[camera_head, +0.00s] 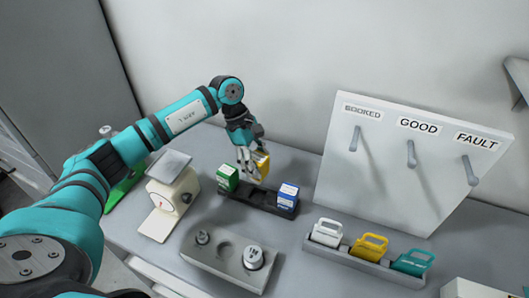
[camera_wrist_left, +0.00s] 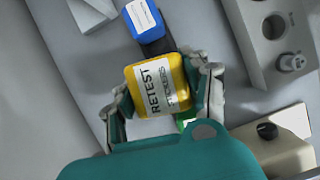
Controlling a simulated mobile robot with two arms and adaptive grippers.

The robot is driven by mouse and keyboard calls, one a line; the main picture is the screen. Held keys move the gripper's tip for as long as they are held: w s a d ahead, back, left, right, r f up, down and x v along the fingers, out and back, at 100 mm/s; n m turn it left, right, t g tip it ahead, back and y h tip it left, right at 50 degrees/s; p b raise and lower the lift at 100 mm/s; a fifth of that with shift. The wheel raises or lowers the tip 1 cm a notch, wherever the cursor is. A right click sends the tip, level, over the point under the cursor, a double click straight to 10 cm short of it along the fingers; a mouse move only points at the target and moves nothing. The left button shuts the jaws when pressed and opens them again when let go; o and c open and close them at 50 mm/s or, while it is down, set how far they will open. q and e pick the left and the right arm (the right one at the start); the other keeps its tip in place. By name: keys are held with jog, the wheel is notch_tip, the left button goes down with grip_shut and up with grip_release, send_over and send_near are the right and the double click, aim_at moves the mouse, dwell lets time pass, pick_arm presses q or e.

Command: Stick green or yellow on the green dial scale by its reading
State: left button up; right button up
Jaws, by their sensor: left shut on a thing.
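My left gripper (camera_head: 250,168) is shut on a yellow block (camera_head: 263,163), above or at the middle of a dark holder (camera_head: 257,197). In the left wrist view the yellow block (camera_wrist_left: 158,86) sits between the fingers (camera_wrist_left: 165,95), and its label reads RETEST. A green block (camera_head: 228,177) stands at the holder's left end and a blue block (camera_head: 287,196) at its right end. The blue block also shows in the left wrist view (camera_wrist_left: 145,18). A green scale (camera_head: 121,191) stands at the left, mostly hidden behind my left arm, so its dial does not show. My right gripper is out of view.
A cream dial scale (camera_head: 172,196) stands left of the holder. A grey weight block (camera_head: 212,262) is in front. A rack (camera_head: 347,260) with white, yellow and teal tags is at the right. A white board (camera_head: 395,190) with BOOKED, GOOD and FAULT pegs stands behind it.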

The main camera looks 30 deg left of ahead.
pick_arm(q)
jog(key=shift+s+f+b, duration=0.2)
jog(key=shift+s+f, duration=0.05)
jog(key=shift+f, duration=0.2)
jog(key=shift+s+f+b, duration=0.2)
jog(key=shift+f, duration=0.25)
jog(key=f+b, duration=0.1)
jog(key=f, duration=0.2)
jog(key=shift+w+f, duration=0.1)
jog(key=shift+w, duration=0.1)
jog(key=shift+f, duration=0.3)
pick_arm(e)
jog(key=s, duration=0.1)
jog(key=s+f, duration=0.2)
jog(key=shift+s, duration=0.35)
pick_arm(q)
jog(key=shift+b, duration=0.3)
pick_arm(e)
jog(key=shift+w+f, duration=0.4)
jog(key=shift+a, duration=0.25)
